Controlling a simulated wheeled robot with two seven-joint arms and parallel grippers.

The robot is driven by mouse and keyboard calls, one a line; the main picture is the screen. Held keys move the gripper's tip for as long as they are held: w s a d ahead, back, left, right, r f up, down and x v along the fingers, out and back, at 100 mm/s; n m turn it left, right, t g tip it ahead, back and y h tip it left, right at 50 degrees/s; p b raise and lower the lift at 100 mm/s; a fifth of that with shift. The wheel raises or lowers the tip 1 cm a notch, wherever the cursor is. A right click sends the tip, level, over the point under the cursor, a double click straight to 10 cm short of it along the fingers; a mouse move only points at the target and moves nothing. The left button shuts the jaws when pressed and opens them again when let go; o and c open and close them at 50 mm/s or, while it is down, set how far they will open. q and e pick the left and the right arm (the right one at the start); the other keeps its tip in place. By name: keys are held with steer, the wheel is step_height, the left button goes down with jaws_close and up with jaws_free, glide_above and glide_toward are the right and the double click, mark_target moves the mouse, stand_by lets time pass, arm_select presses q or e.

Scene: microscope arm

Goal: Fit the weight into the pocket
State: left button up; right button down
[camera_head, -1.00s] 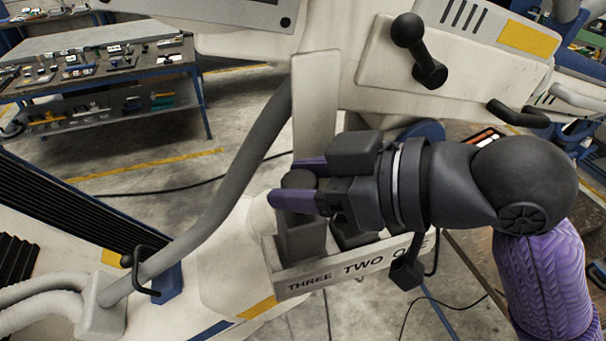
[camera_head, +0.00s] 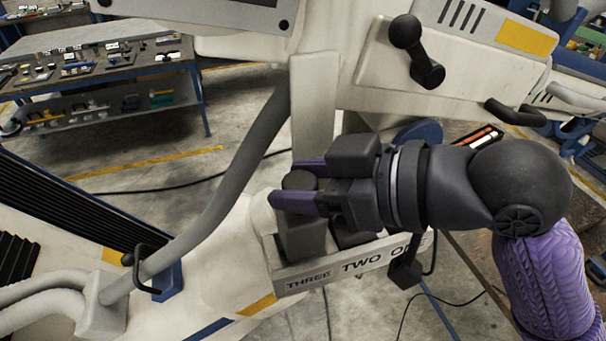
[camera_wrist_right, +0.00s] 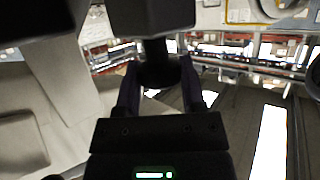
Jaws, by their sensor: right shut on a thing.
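The weight (camera_head: 303,238) is a dark grey block with a round dark knob (camera_head: 299,180) on top. It stands upright at the left end of a tray (camera_head: 345,268) labelled THREE, TWO, ONE, over the word THREE. My right gripper (camera_head: 296,190) comes in from the right and is shut on the knob, with its purple fingers on either side. In the right wrist view the fingers (camera_wrist_right: 160,90) close around the dark knob. The tray front hides the weight's base, so I cannot tell how deep it sits. My left gripper is not in view.
A white machine column (camera_head: 314,100) rises just behind the weight. A thick grey hose (camera_head: 235,175) curves past on the left. A black lever with a ball (camera_head: 415,50) sticks out above right. A workbench (camera_head: 100,70) stands at the back left.

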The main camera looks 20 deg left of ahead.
steer(key=shift+r+p, duration=0.1)
steer(key=shift+p, duration=0.2)
stand_by(0.4)
steer(key=shift+f, duration=0.35)
stand_by(0.4)
steer(key=shift+r, duration=0.1)
steer(key=shift+r+p, duration=0.3)
steer(key=shift+a, duration=0.1)
stand_by(0.6)
steer(key=shift+p, duration=0.6)
stand_by(0.6)
steer(key=shift+f, duration=0.4)
stand_by(0.4)
